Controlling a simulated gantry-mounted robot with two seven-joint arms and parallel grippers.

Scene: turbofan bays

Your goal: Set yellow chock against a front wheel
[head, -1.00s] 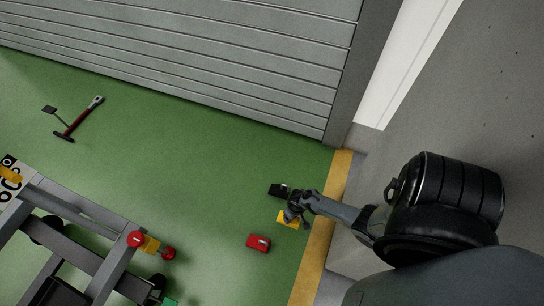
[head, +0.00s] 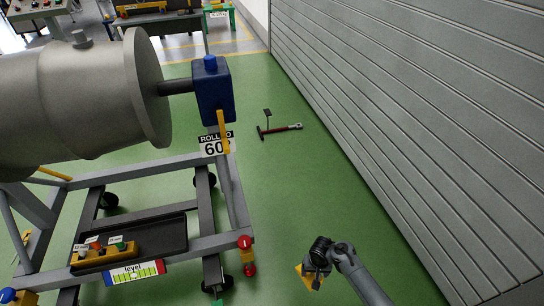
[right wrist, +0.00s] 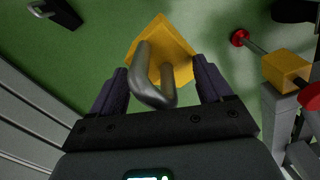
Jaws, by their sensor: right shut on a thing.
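The yellow chock (head: 306,279) is in my right gripper (head: 318,262), in front of the roller door. In the right wrist view the chock (right wrist: 172,42) has a bent grey metal handle, and the two dark fingers of the gripper (right wrist: 160,84) are on either side of this handle. Whether the chock clears the floor is hard to tell. The grey engine cart stands left of the gripper. Its dark wheels include a near-right one (head: 224,283), a far-right one (head: 211,181) and a left one (head: 109,201). My left gripper is not in view.
The cart's corner has a yellow block with red knobs (head: 245,243). A hammer-like tool (head: 280,130) lies on the green floor by the roller door (head: 420,130). A dark object (right wrist: 55,12) lies on the floor in the wrist view. Floor between cart and door is mostly clear.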

